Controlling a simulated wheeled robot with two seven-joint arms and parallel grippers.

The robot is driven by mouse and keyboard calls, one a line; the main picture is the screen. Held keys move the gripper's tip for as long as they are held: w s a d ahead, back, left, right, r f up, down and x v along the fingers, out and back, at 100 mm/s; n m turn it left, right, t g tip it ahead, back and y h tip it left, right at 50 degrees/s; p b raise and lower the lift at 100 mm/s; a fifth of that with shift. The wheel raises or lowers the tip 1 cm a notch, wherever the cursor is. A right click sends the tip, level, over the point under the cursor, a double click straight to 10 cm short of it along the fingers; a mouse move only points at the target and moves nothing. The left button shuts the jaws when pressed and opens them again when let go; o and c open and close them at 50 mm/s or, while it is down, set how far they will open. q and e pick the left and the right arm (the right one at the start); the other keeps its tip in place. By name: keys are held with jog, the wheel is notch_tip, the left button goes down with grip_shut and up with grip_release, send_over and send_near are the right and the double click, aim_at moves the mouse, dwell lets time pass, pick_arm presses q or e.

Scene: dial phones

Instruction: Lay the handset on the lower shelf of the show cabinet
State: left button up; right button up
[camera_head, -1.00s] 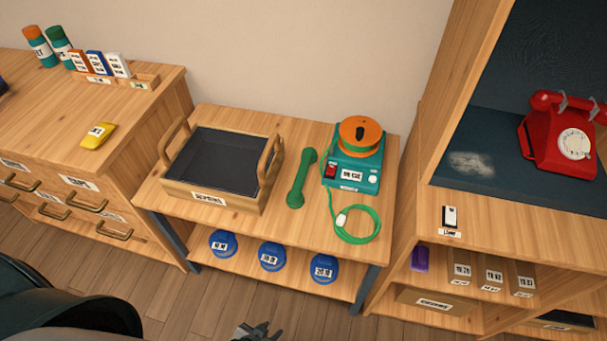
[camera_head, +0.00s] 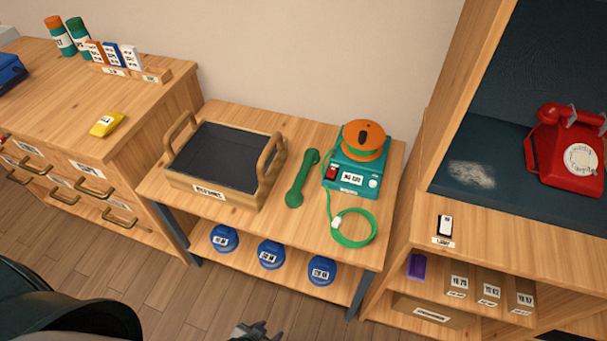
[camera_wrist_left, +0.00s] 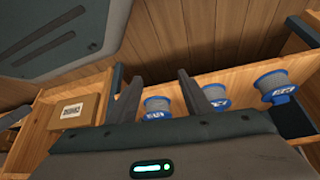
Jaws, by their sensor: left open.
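A green handset (camera_head: 301,178) lies on the top of the low bench (camera_head: 282,232), between a tray and a teal device. The show cabinet (camera_head: 497,228) stands at the right. Its dark blue-lined bay (camera_head: 500,140) holds a red dial phone (camera_head: 568,150) and has a pale worn patch. Below are compartments with labelled boxes. My left gripper (camera_head: 250,331) just shows at the bottom edge of the head view, away from the handset. In the left wrist view its two fingers (camera_wrist_left: 158,78) stand apart with nothing between them. My right gripper is not in view.
A handled tray (camera_head: 168,180) and a teal device (camera_head: 352,175) with an orange reel and green cord flank the handset. Blue spools (camera_head: 271,254) sit on the bench's lower board. A drawer cabinet (camera_head: 85,140) stands left. A small white-and-black item (camera_head: 445,225) sits on the show cabinet's ledge.

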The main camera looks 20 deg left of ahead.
pick_arm(q)
jog(key=w+a+r+g+y+b, duration=0.1)
jog(key=a+r, duration=0.1)
jog(key=r, duration=1.2)
jog(key=w+a+r, duration=0.1)
jog(key=r, duration=1.2)
jog(key=w+d+r+n+t, duration=0.1)
jog(key=w+r+t, duration=0.3)
jog(key=w+r, duration=0.45)
jog(key=w+d+r+n+t, duration=0.1)
jog(key=w+r+t, duration=0.4)
jog(key=w, duration=0.7)
send_near(303, 172)
jog(key=x, duration=0.5)
jog(key=shift+a+f, duration=0.1)
jog(key=shift+f, duration=0.1)
jog(key=shift+w, duration=0.2)
jog(key=x, duration=0.4)
jog(key=shift+w+r+p, duration=0.1)
jog(key=shift+w+p, duration=0.15)
jog(key=shift+p, duration=0.1)
jog(key=shift+w, duration=0.35)
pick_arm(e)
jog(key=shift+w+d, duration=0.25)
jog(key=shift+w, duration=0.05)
